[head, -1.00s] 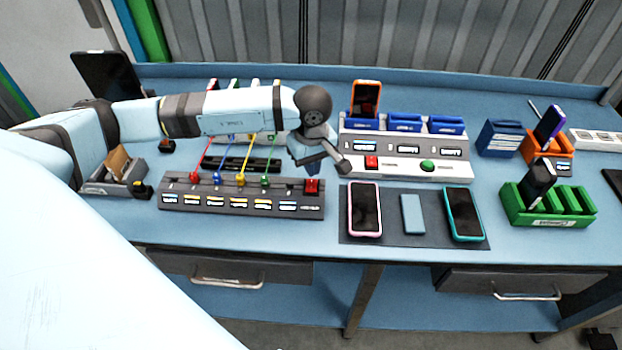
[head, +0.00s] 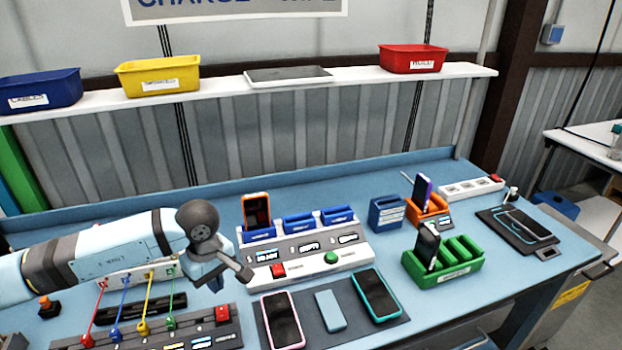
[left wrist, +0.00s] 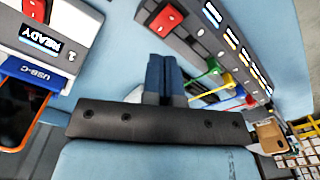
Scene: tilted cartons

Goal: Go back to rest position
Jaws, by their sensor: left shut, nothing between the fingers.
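My left gripper (head: 216,284) is shut and empty. It hangs over the bench between the grey cable strip (head: 190,338) and the white charging station (head: 310,262). In the left wrist view its two blue-grey fingers (left wrist: 165,78) lie together with nothing between them. The strip's red button (left wrist: 167,17) and coloured cables show beyond them. My left arm reaches in from the left in the head view. My right gripper is not in view.
An orange phone (head: 256,210) stands in the charging station. Two phones (head: 282,318) (head: 376,293) and a blue block (head: 330,311) lie on a dark mat. A green rack (head: 448,266) stands to the right. A shelf (head: 220,94) with bins runs above the bench.

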